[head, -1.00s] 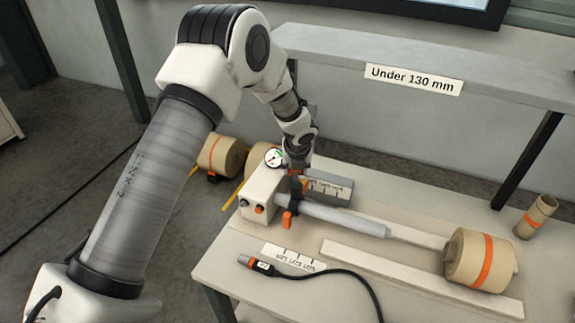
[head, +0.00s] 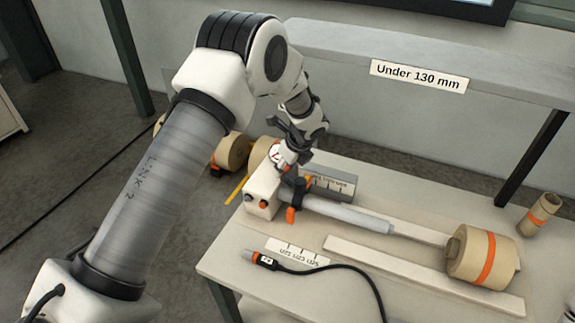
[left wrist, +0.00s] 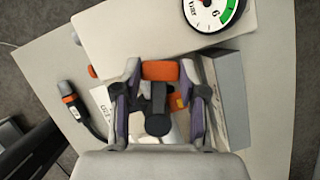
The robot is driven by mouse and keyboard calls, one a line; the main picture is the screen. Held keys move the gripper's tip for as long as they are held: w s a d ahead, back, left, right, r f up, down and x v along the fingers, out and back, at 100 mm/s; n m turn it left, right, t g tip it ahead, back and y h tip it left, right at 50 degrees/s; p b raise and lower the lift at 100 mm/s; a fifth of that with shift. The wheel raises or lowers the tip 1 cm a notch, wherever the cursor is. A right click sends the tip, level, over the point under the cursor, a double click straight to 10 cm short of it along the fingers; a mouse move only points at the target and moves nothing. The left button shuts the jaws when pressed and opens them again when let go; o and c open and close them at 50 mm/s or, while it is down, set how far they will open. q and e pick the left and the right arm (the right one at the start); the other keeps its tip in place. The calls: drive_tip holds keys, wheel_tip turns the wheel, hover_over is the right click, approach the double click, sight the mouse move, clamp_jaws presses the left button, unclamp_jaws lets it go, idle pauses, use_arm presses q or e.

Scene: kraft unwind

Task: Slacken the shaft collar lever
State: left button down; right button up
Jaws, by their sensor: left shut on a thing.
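The grey shaft (head: 345,214) runs out to the right from a white block (head: 262,192) on the table. A dark collar (head: 299,190) sits around the shaft near the block, with an orange handle (head: 290,214) hanging at its front. A dark stem with a round end (left wrist: 158,124) shows below the orange part. My right gripper is not in view.
A pressure gauge (left wrist: 212,8) is close to my left gripper. A grey shelf (head: 400,72) marked "Under 130 mm" spans behind. A kraft roll (head: 483,255) lies at the shaft's far end. A cabled black tool (head: 263,259) lies at the front; white rails (head: 420,275) lie right.

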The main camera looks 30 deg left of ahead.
sight(297, 178)
use_arm(q)
drive_tip(key=shift+s+f, duration=0.2)
idle(0.3)
drive_tip(key=c, duration=0.9)
unclamp_jaws()
drive_tip(key=shift+o, duration=1.3)
drive_tip(key=shift+w, duration=0.15)
drive_tip(key=v, duration=1.2)
drive_tip(key=shift+w+a, duration=0.1)
drive_tip(key=shift+r, duration=0.1)
